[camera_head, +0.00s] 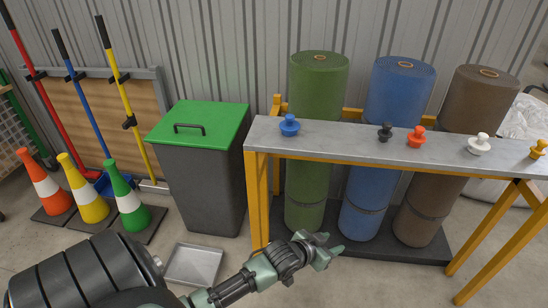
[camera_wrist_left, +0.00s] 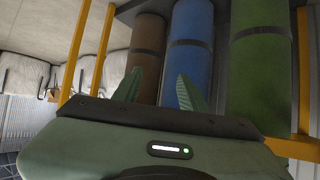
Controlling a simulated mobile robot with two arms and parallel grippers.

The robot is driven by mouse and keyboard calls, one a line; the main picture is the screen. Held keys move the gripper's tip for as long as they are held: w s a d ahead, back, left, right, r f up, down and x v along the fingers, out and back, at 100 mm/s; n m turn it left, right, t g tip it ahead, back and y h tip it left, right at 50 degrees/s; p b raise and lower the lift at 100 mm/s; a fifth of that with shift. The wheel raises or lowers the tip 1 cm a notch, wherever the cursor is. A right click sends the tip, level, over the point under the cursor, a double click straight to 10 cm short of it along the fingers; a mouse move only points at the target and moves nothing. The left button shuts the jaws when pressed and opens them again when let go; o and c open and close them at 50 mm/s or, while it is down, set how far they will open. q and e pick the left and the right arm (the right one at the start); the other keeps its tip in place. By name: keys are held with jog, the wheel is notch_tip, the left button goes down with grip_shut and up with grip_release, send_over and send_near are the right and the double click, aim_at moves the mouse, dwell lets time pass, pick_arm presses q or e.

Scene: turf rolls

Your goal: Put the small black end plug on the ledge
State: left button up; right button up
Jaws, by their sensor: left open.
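The small black end plug (camera_head: 385,132) stands upright on the grey ledge (camera_head: 340,140), between a blue plug on the left and a red-orange plug close on its right. My left gripper (camera_head: 335,251) is low in front of the ledge, below and to the left of the black plug, open with nothing between its fingers. In the left wrist view its two green fingers (camera_wrist_left: 155,92) point toward the turf rolls. The black plug does not show in that view. My right gripper is in neither view.
A blue plug (camera_head: 289,125), red-orange plug (camera_head: 416,137), white plug (camera_head: 479,144) and yellow plug (camera_head: 538,149) also stand on the ledge. Green (camera_head: 318,85), blue (camera_head: 399,92) and brown (camera_head: 480,98) turf rolls stand behind it. A green-lidded bin (camera_head: 205,175) is left; a yellow leg (camera_head: 257,200) is nearby.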

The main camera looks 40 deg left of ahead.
pick_arm(q)
jog(key=s+d+f+g, duration=0.2)
jog(key=s+f+g, duration=0.2)
jog(key=s+f, duration=0.6)
jog(key=s+d+f+g+y, duration=0.1)
jog(key=s+f+g, duration=0.4)
jog(key=s+f, duration=0.6)
jog(key=s+d, duration=0.1)
jog(key=s, duration=0.6)
jog(key=shift+s+f+m, duration=0.25)
jog(key=shift+s+m, duration=0.05)
